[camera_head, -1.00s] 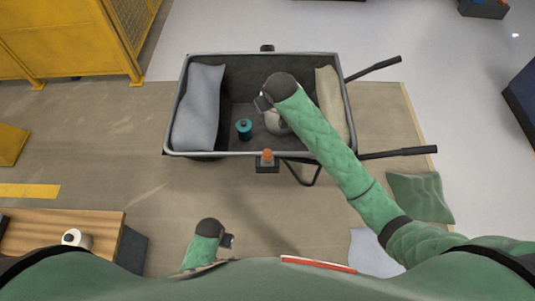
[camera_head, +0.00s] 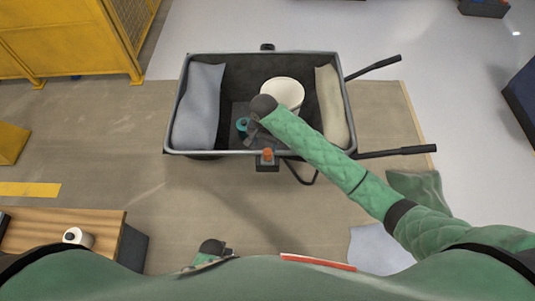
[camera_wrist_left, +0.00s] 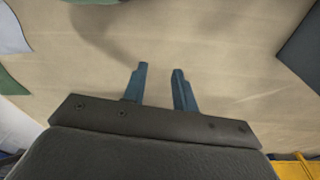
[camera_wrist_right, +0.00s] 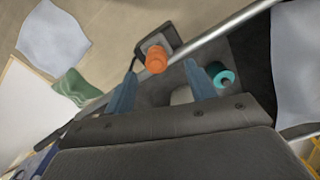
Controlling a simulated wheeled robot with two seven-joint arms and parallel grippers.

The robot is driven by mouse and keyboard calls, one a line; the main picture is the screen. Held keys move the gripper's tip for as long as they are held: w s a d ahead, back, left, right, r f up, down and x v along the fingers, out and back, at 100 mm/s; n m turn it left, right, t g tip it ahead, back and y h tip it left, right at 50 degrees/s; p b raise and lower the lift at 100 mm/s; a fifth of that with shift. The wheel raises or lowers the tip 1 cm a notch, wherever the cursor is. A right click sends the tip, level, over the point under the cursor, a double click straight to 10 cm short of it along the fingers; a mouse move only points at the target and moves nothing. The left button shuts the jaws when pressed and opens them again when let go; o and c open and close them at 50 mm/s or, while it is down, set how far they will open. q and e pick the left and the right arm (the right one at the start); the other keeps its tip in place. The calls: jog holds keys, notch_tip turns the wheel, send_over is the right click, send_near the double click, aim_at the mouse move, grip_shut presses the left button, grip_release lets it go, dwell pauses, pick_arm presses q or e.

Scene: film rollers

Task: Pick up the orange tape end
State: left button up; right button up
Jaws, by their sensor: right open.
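The orange tape end (camera_head: 267,154) sits on a dark bracket at the cart's near rim. It also shows in the right wrist view (camera_wrist_right: 156,60), between and beyond the fingertips, not touching them. My right gripper (camera_head: 251,139) is open and empty, inside the cart near the front wall, just left of and behind the orange tape end. In the right wrist view its fingers (camera_wrist_right: 160,75) stand wide apart. My left gripper (camera_wrist_left: 159,70) is open and empty above the floor; in the head view it is low near my body and mostly hidden.
The grey cart (camera_head: 222,153) holds a teal roll (camera_head: 242,124), a white bucket-like thing (camera_head: 283,93), a grey-blue cushion (camera_head: 198,105) and a beige one (camera_head: 333,105). A wooden table with a white roll (camera_head: 77,237) stands at lower left. Cart handles (camera_head: 405,151) extend right.

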aim_at(267, 152)
jog(key=shift+d+f+p, duration=0.1)
jog(key=shift+f+p, duration=0.35)
jog(key=shift+f, duration=0.95)
jog(key=f, duration=0.1)
jog(key=f+p, duration=0.2)
jog(key=f, duration=0.1)
jog(key=shift+d+f, duration=0.1)
jog(key=shift+d, duration=0.25)
jog(key=shift+f, duration=0.45)
pick_arm(q)
notch_tip(267, 152, down, 6)
jog(key=s+a, duration=0.1)
jog(key=a, duration=0.1)
jog(key=shift+s+f+t, duration=0.25)
jog(key=shift+s+t, duration=0.05)
jog(key=shift+s, duration=0.05)
pick_arm(e)
jog(key=c, duration=1.2)
pick_arm(q)
jog(key=shift+f, duration=0.1)
pick_arm(e)
jog(key=shift+r, duration=0.1)
